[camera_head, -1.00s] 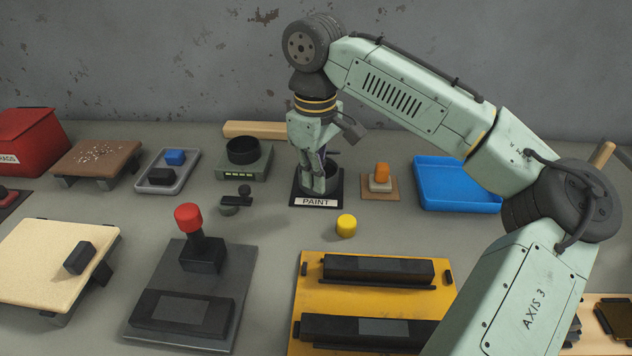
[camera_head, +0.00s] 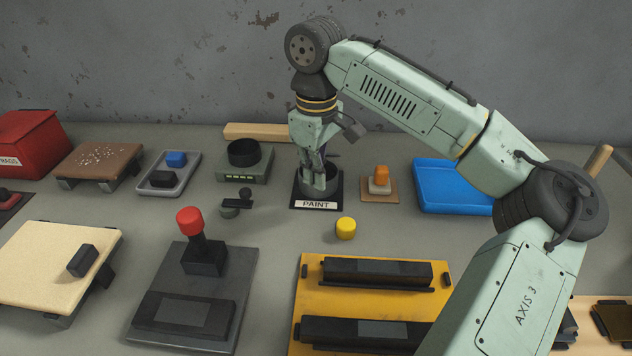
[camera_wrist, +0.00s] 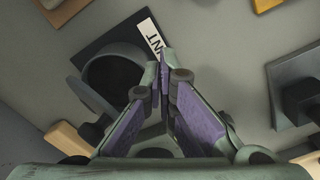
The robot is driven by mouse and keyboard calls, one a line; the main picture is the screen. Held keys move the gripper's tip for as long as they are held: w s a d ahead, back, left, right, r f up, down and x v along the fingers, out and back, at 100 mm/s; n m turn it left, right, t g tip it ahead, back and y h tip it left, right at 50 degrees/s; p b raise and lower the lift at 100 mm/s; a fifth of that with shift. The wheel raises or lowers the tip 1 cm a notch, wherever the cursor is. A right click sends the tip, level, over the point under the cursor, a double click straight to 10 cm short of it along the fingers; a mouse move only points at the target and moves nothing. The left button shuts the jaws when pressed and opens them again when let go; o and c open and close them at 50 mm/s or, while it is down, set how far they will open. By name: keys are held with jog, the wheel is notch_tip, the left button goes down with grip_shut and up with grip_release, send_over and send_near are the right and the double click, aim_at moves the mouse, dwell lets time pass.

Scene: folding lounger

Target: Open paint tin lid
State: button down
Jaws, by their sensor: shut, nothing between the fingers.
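The paint tin (camera_head: 331,199) is a dark round tin on a black base with a white PAINT label (camera_head: 316,204). In the wrist view its dark round inside (camera_wrist: 113,76) shows, left of my fingertips. A grey curved edge with a black knob (camera_wrist: 94,131) stands on the side away from the label; it looks like the lid, tipped up. My gripper (camera_head: 317,187) points down at the tin and hides much of it in the head view. Its fingers (camera_wrist: 163,65) are together and hold nothing. I cannot tell whether they touch the rim.
An orange-topped block (camera_head: 381,177) and a blue tray (camera_head: 452,187) stand to the right. A dark round holder (camera_head: 243,155) and a small dark lever (camera_head: 236,204) are to the left. A yellow knob (camera_head: 346,228) stands in front. A wooden bar (camera_head: 255,131) lies behind.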

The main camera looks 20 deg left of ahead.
jog(key=shift+w+a+r+p, duration=0.1)
jog(key=shift+w+a+p, duration=0.25)
jog(key=shift+w+p, duration=0.75)
jog(key=shift+w+a+f+p, duration=0.1)
jog(key=shift+w+a+p, duration=0.45)
jog(key=shift+w, duration=0.9)
jog(key=shift+w+a+r+p, duration=0.1)
jog(key=shift+w+a+p, duration=0.1)
jog(key=shift+w+p, duration=0.95)
jog(key=shift+w, duration=0.3)
jog(key=shift+s+d+b, duration=0.15)
jog(key=shift+s+d, duration=0.05)
jog(key=shift+s, duration=0.55)
jog(key=shift+s+d+b, duration=0.15)
jog(key=shift+s+d, duration=0.05)
jog(key=shift+s, duration=0.5)
jog(key=shift+r, duration=3.4)
